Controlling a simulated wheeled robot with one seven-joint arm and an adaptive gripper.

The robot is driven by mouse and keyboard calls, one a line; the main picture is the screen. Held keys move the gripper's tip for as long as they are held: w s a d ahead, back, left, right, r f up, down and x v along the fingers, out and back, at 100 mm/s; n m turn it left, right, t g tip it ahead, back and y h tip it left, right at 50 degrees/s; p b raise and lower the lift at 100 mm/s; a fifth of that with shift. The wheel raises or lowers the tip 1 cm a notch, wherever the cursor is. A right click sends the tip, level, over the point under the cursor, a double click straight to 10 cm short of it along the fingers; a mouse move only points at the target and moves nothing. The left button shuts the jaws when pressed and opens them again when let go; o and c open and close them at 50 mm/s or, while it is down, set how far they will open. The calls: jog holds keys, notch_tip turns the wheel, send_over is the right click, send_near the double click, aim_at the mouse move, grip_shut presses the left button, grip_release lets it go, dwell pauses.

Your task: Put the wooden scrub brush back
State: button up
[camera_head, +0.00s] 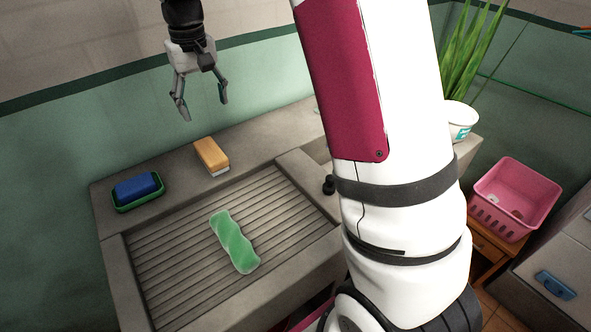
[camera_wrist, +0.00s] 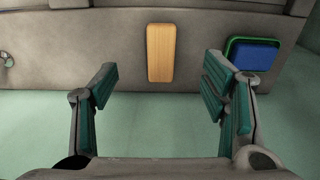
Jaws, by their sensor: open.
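The wooden scrub brush (camera_head: 211,154) has a tan wooden back and a pale underside. It lies on the back ledge of the concrete sink, near the green wall, and it also shows in the wrist view (camera_wrist: 160,53), upper middle. My gripper (camera_head: 204,108) is open and empty, in the air above the ledge, apart from the brush. In the wrist view my gripper's fingers (camera_wrist: 160,82) are spread wide, with the brush beyond the gap between them.
A blue block in a green dish (camera_head: 155,203) sits left of the brush on the ledge. A green wavy object (camera_head: 235,241) lies on the ribbed washboard (camera_head: 180,258). A potted plant (camera_head: 461,117) and pink basket (camera_head: 513,195) stand right. My arm hides part of the sink.

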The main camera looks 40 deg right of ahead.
jog(key=s+r+t, duration=0.1)
jog(key=s+r, duration=0.3)
jog(key=s, duration=0.4)
jog(key=s+r, duration=0.5)
jog(key=s, duration=0.4)
jog(key=s+f+t, duration=0.1)
jog(key=s+f, duration=0.1)
jog(key=s, duration=0.7)
jog(key=s+f+t, duration=0.1)
jog(key=s+f, duration=0.1)
jog(key=s, duration=0.7)
jog(key=shift+s, duration=0.2)
jog(key=shift+d+r, duration=0.1)
